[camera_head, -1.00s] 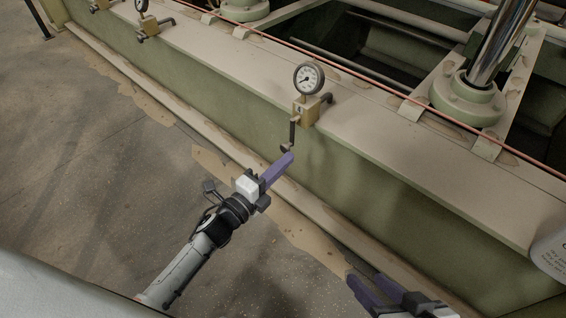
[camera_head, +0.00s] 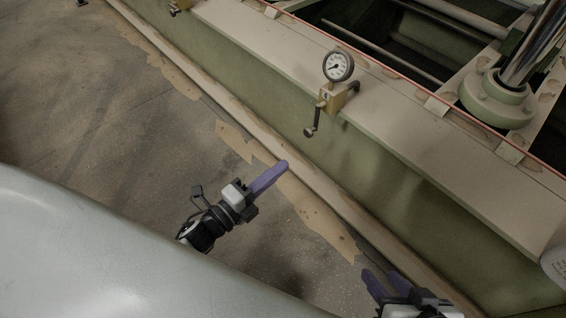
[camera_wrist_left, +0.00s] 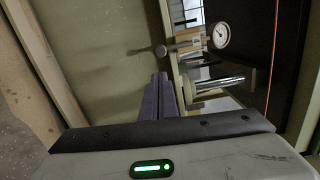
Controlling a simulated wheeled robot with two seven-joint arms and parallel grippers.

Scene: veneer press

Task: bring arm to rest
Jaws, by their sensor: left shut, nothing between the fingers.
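My left gripper (camera_head: 284,164) is in the middle of the head view, shut with its purple fingers together and nothing between them. It is below and to the left of a valve handle (camera_head: 309,132), clear of it. The handle hangs from a brass valve block (camera_head: 333,98) under a round gauge (camera_head: 339,66). The left wrist view shows the shut fingers (camera_wrist_left: 158,78), with the gauge (camera_wrist_left: 221,35) and the handle (camera_wrist_left: 161,50) beyond them. My right gripper (camera_head: 374,278) is at the bottom right of the head view; its two purple fingers stand apart, with nothing seen between them.
The green press frame (camera_head: 370,165) with its cream top ledge (camera_head: 260,45) runs diagonally across the head view. A chrome column (camera_head: 530,45) stands at the upper right. A copper-coloured pipe (camera_head: 400,75) runs along the ledge. The concrete floor (camera_head: 90,120) at left is open.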

